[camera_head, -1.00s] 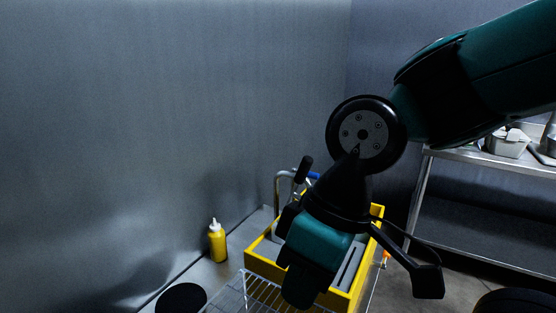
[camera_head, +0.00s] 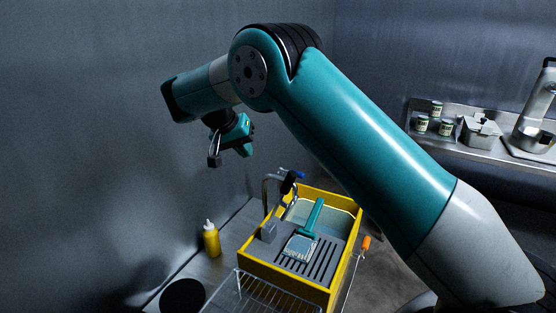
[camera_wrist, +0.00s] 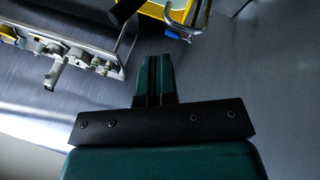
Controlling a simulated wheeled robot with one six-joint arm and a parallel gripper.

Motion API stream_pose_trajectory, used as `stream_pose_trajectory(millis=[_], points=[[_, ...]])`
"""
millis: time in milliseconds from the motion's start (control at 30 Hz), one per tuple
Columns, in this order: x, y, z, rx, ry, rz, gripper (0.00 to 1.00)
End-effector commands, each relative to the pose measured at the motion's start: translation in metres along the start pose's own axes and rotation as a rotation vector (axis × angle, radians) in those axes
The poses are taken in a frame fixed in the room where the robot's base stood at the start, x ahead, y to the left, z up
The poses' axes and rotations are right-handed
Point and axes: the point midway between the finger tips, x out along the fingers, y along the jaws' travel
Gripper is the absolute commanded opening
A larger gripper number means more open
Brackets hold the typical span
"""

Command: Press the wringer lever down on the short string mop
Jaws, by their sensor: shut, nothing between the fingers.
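The short string mop (camera_head: 300,247) has pale strings lying on the grey slotted wringer plate (camera_head: 318,262) of a yellow bucket (camera_head: 284,281). Its teal handle (camera_head: 314,214) points toward the back. The wringer lever shows as a black grip (camera_head: 288,183) beside a bent metal tube (camera_head: 267,190) at the bucket's back left. In the wrist view, the black grip (camera_wrist: 122,12) is at the top, left of the yellow bucket edge (camera_wrist: 160,10). My gripper (camera_wrist: 154,62) is shut and empty. In the head view, my gripper (camera_head: 236,138) hangs above and left of the lever, apart from it.
A yellow squeeze bottle (camera_head: 211,240) stands left of the bucket by the wall. A wire rack (camera_head: 268,294) is in front. A metal shelf (camera_head: 478,146) with tins and a grey container stands right. The space above the bucket is clear.

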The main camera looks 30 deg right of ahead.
Motion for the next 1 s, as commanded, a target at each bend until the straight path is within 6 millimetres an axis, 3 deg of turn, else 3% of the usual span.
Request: stream_pose_trajectory(millis=[200, 633, 1000], points=[[0.007, -0.002, -0.004, 0.100, 0.002, 0.056, 0.00], [0.015, -0.001, -0.004, 0.100, 0.001, 0.059, 0.00], [0.083, 0.005, -0.005, 0.100, -0.001, 0.060, 0.00]])
